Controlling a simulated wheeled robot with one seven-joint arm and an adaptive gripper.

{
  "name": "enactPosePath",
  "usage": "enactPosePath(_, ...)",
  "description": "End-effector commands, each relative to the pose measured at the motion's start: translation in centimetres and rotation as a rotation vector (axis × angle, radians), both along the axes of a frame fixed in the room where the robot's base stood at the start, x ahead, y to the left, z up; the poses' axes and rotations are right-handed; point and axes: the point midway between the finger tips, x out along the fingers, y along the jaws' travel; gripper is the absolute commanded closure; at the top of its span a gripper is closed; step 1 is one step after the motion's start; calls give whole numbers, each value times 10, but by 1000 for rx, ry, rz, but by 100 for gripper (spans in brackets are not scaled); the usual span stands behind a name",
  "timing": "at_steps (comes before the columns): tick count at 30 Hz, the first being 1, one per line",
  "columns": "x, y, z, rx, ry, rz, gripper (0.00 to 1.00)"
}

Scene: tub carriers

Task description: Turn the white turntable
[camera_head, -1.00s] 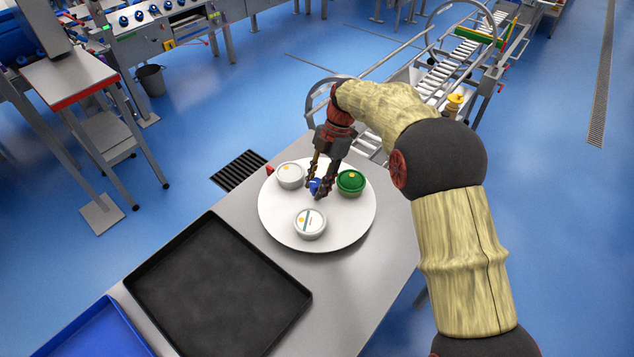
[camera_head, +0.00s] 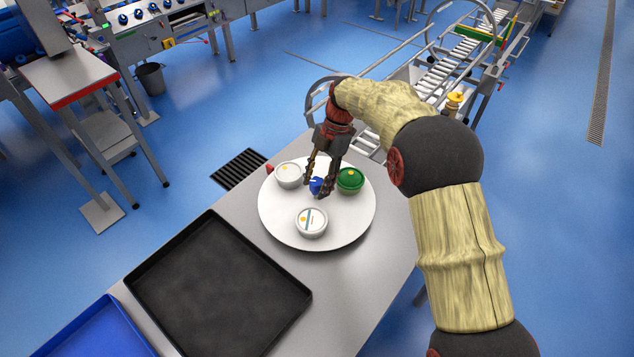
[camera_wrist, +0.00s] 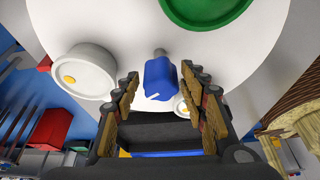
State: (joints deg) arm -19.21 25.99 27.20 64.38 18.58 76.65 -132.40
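The white turntable (camera_head: 275,215) is a round disc on the grey table, and its surface also shows in the wrist view (camera_wrist: 120,20). A blue knob (camera_head: 316,186) stands near its middle; it is between my fingers in the wrist view (camera_wrist: 160,78). My gripper (camera_head: 316,190) points down over the disc. In the wrist view its fingers (camera_wrist: 160,75) are apart, with a gap on each side of the knob. A grey-white tub (camera_head: 289,175), a green-lidded tub (camera_head: 350,180) and a white tub with a striped label (camera_head: 311,222) sit on the disc.
A small red piece (camera_head: 269,168) sits at the disc's back left edge. A black tray (camera_head: 218,285) lies on the table in front, with a blue tray (camera_head: 100,335) at lower left. A roller conveyor (camera_head: 440,80) stands behind my arm.

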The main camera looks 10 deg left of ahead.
Motion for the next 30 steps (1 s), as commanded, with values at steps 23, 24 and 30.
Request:
enactPosePath(23,19,-13,54,1,-2,-2,50)
enactPosePath(24,22,-15,61,0,0,-1,50)
enactPosePath(30,33,-22,93,0,0,-1,50)
